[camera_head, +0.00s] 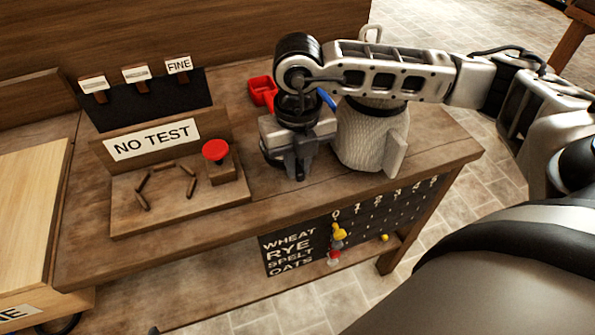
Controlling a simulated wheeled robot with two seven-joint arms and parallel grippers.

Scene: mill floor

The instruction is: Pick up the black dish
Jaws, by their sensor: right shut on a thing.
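My right gripper (298,172) is low over the wooden bench, to the right of the red button. It is shut on the black dish (269,156). Only a dark edge of the dish shows, at the left of the fingers; the gripper hides the rest. I cannot tell whether the dish touches the bench top. My left gripper is not in view.
A pale woven sack-like thing (367,142) stands close right of my gripper. A red container (262,91) and a partly hidden blue thing (327,98) lie behind. The red button (215,150) and "NO TEST" board (152,139) stand left. The bench's front edge (330,195) is near.

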